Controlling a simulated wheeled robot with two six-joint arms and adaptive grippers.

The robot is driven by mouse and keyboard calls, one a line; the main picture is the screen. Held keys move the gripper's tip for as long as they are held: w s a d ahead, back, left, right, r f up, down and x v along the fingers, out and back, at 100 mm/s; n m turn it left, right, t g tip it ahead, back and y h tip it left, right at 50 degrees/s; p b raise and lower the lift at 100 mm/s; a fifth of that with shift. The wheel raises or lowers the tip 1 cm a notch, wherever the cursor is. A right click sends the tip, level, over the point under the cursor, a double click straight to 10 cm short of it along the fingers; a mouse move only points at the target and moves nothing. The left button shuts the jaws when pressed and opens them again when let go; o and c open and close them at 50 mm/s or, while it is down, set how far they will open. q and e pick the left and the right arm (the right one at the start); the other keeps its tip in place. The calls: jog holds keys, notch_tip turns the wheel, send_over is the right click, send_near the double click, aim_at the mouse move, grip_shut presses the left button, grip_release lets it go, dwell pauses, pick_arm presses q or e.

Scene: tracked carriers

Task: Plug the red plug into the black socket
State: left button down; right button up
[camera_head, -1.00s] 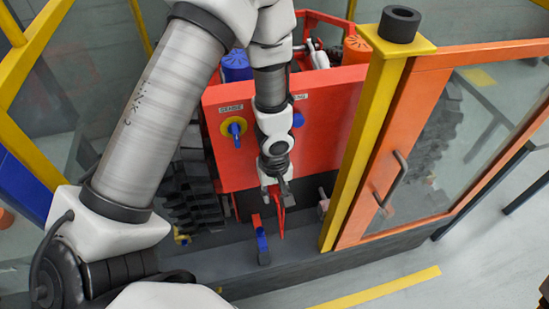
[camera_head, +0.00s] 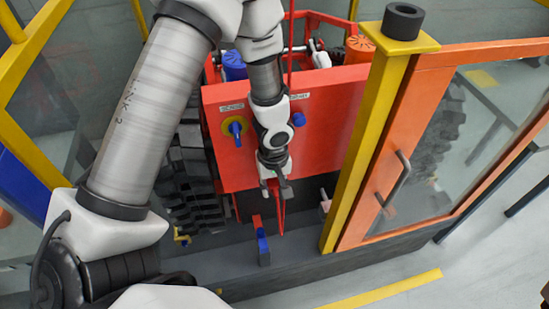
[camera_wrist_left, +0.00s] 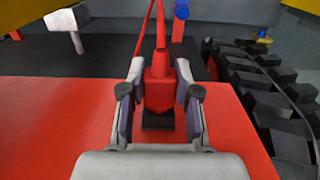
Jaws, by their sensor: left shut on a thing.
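My left gripper (camera_head: 276,190) is in front of the lower part of the red cabinet panel (camera_head: 225,165). In the left wrist view its two fingers (camera_wrist_left: 160,97) are shut on the red plug (camera_wrist_left: 160,82), one on each side. Red cord runs from the plug toward the top of that view and hangs below the gripper in the head view. A black piece (camera_wrist_left: 158,121) shows at the plug's panel-side end. I cannot tell whether it is the black socket or part of the plug, nor whether they touch. My right gripper is not in view.
A yellow disc with a blue handle (camera_head: 236,129) and a blue knob (camera_head: 298,119) stick out of the panel. A blue-topped lever (camera_head: 262,243) stands below the gripper. A yellow post (camera_head: 365,150) and orange door (camera_head: 382,180) stand right; black track (camera_head: 188,180) left.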

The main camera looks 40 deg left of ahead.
aim_at(273, 182)
pick_arm(q)
jog(key=shift+w+a+b, duration=0.3)
jog(key=shift+b, duration=0.25)
dwell(1.3)
jog(key=c, duration=0.7)
grip_release()
jog(key=shift+c, duration=0.2)
jog(key=shift+r, duration=0.1)
notch_tip(273, 182, up, 12)
